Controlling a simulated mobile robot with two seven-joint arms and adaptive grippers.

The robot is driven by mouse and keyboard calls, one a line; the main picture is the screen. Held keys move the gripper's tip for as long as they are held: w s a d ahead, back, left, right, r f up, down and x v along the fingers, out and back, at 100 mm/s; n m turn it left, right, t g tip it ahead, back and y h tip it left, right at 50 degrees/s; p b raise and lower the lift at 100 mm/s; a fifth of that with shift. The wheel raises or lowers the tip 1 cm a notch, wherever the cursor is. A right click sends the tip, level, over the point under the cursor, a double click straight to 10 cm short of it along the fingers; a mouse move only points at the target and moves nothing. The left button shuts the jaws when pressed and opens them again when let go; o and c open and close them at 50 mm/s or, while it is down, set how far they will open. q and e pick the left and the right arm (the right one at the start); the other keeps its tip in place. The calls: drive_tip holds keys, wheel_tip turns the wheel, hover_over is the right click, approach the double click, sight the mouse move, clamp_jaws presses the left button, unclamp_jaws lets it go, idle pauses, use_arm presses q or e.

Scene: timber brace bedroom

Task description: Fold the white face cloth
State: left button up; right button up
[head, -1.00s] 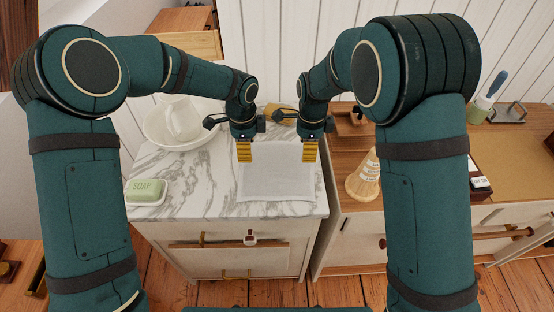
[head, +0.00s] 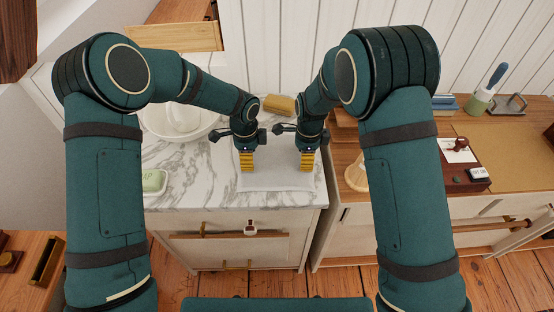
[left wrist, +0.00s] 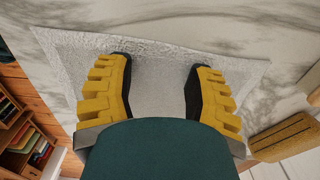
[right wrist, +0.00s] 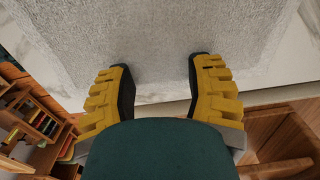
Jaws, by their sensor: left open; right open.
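The white face cloth (head: 275,178) lies flat on the marble top of the cabinet. It fills the middle of the left wrist view (left wrist: 160,85) and the upper part of the right wrist view (right wrist: 180,40). My left gripper (head: 247,170) is open over the cloth's left side, its yellow fingers apart with nothing between them but cloth surface below. My right gripper (head: 306,168) is open over the cloth's right side, near its edge. Whether the fingertips touch the cloth I cannot tell. The cloth's far part is partly hidden by the grippers.
A green soap bar (head: 154,182) lies at the left of the marble top (head: 190,195), near a white basin (head: 160,118). A yellow sponge-like block (head: 279,104) is behind the grippers. A wooden desk (head: 505,150) with a stamp set (head: 462,165) stands right, partly behind my right arm.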

use_arm(q)
drive_tip(key=shift+f, duration=0.25)
use_arm(e)
drive_tip(key=shift+f, duration=0.25)
use_arm(q)
drive_tip(key=shift+c, duration=0.2)
use_arm(e)
drive_tip(key=shift+c, duration=0.2)
use_arm(q)
drive_tip(key=c, duration=0.5)
use_arm(e)
drive_tip(key=c, duration=0.5)
use_arm(q)
clamp_jaws()
use_arm(e)
drive_tip(key=shift+f, duration=0.1)
clamp_jaws()
use_arm(q)
drive_tip(key=shift+s+f, duration=0.1)
use_arm(e)
drive_tip(key=shift+s, duration=0.1)
